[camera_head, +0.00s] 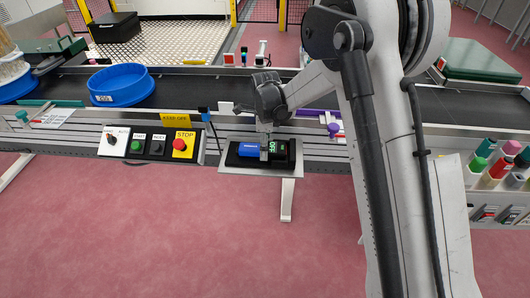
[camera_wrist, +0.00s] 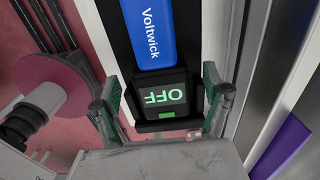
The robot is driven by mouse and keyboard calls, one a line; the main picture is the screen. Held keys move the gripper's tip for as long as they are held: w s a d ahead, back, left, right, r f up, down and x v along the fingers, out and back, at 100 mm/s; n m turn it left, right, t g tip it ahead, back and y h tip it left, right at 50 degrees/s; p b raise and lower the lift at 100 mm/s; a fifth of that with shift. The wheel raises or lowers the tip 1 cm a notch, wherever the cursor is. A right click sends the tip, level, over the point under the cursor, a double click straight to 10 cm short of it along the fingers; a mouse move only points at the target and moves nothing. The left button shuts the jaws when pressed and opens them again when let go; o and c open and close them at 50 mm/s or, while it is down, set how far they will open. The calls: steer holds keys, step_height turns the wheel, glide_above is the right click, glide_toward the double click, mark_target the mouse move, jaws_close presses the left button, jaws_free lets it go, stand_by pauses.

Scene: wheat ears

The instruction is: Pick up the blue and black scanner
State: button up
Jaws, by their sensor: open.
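The blue and black scanner (camera_head: 248,152) lies on a dark pad or holder on a small grey shelf (camera_head: 228,170) in front of the conveyor. In the wrist view its blue body (camera_wrist: 150,30) reads "Voltwick" and its black end has a screen with green "OFF". My gripper (camera_head: 264,153) is right over the scanner and hides part of it. In the wrist view my gripper (camera_wrist: 164,100) is open, with one finger on each side of the black screen end. I cannot tell whether the fingers touch it.
A control panel with a red stop button (camera_head: 180,144) is left of the shelf. The conveyor (camera_head: 190,85) behind carries a blue round tub (camera_head: 120,86). A rack of coloured bottles (camera_head: 490,165) stands at the right. A purple item (camera_head: 333,129) sits on the rail nearby.

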steer(key=shift+f, duration=0.8)
steer(key=shift+r, duration=0.1)
steer(key=c, duration=1.5)
steer(key=shift+r, duration=0.1)
step_height(320, 180, up, 4)
steer(key=shift+f+p, duration=0.1)
steer(key=shift+p, duration=0.4)
steer(key=s+a+r, duration=0.2)
steer(key=a, duration=0.1)
steer(key=s+a+r+p, duration=0.1)
steer(key=s+a+r, duration=0.1)
steer(key=a, duration=0.1)
steer(key=s+a+r, duration=0.3)
steer(key=shift+s+a+p, duration=0.1)
steer(key=shift+a+p, duration=0.05)
steer(key=shift+p, duration=0.25)
